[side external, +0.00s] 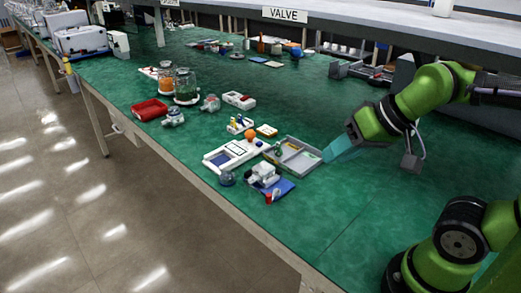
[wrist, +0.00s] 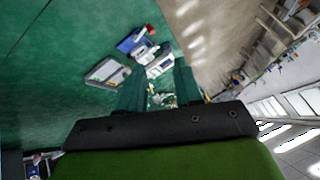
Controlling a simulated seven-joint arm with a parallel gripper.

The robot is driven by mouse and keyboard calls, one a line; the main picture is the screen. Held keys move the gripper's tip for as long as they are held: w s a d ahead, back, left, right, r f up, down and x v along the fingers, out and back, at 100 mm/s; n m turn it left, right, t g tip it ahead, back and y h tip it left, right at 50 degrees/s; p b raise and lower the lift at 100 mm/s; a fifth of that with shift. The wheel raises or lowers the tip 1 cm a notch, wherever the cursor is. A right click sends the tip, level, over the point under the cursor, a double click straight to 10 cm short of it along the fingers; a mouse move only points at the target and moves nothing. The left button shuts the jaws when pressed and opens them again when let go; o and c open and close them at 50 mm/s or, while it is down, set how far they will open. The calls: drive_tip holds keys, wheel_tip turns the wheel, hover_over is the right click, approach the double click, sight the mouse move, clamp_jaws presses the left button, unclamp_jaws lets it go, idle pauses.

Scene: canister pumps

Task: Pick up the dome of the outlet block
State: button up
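A small blue-grey dome-shaped piece (side external: 227,178) sits at the front edge of the white tray, near the table's front edge. A white block (side external: 263,172) stands right of it by a blue mat (side external: 281,188). I cannot tell for sure which piece is the outlet block's dome; an orange rounded piece (side external: 250,134) also lies behind the tray. My gripper (side external: 328,155) is above the table at the right end of the grey tray, apart from these pieces. In the wrist view my gripper (wrist: 160,66) has its two teal fingers spread with nothing held between them.
The white tray (side external: 222,151) and grey tray (side external: 311,153) lie side by side; the grey tray also shows in the wrist view (wrist: 107,73). A red tray (side external: 150,109), jars (side external: 186,87) and a white box (side external: 239,100) stand farther back. The green table is clear at right front.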

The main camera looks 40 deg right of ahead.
drive_tip(key=shift+o, duration=0.5)
drive_tip(key=o, duration=0.4)
drive_tip(key=n+g, duration=0.4)
drive_tip(key=n, duration=0.5)
hover_over(227, 174)
drive_tip(key=s, duration=0.3)
drive_tip(key=shift+h, duration=0.3)
drive_tip(key=f, duration=1.8)
drive_tip(key=shift+w+d+f, duration=0.1)
drive_tip(key=shift+d, duration=0.3)
drive_tip(key=shift+w+x, duration=0.2)
drive_tip(key=shift+x, duration=1.2)
drive_tip(key=shift+w+x, duration=0.15)
drive_tip(key=shift+x, duration=1.3)
